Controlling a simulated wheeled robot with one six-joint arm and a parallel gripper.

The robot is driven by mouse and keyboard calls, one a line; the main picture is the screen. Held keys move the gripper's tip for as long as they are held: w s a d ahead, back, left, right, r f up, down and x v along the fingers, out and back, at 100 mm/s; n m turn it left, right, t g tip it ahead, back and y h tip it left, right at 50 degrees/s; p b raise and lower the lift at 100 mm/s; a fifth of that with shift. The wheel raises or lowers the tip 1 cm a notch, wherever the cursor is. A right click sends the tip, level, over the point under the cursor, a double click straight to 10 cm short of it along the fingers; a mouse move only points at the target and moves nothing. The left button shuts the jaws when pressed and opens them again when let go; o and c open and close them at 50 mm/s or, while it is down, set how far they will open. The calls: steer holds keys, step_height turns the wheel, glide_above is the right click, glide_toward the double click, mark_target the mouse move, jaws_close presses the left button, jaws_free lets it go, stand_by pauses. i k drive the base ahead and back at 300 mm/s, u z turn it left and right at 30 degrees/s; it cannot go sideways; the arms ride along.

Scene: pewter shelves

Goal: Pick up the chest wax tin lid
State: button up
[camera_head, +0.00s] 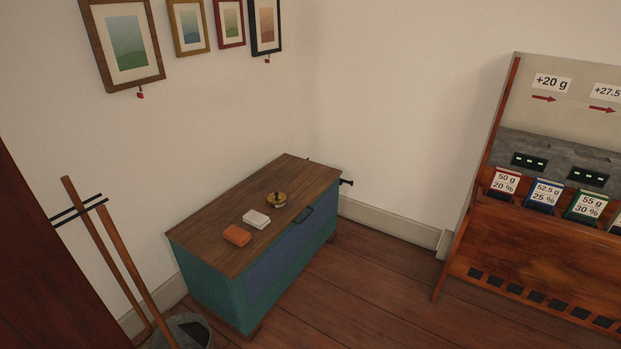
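A teal chest (215,282) with a brown wooden top stands against the wall in the middle of the view. On its top, toward the right, sits a small round brass-coloured tin (277,200) with a small dark knob on top. This looks like the wax tin with its lid; I cannot make out a seam between lid and tin. A white block (256,219) and an orange block (237,235) lie beside it to the left. My gripper is not in view.
A cabinet (563,248) with labelled cards stands at the right. Wooden poles (119,255) and a grey bucket (190,332) are at the lower left. Framed pictures (127,42) hang above. The plank floor (370,285) between chest and cabinet is clear.

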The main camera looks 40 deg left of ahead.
mark_target(276, 198)
steer(key=u, duration=0.35)
steer(key=i, duration=1.55)
steer(key=u, duration=1.5)
steer(key=i, duration=1.15)
steer(key=u, duration=1.05)
steer(key=i, duration=0.3)
steer(key=u, duration=0.1)
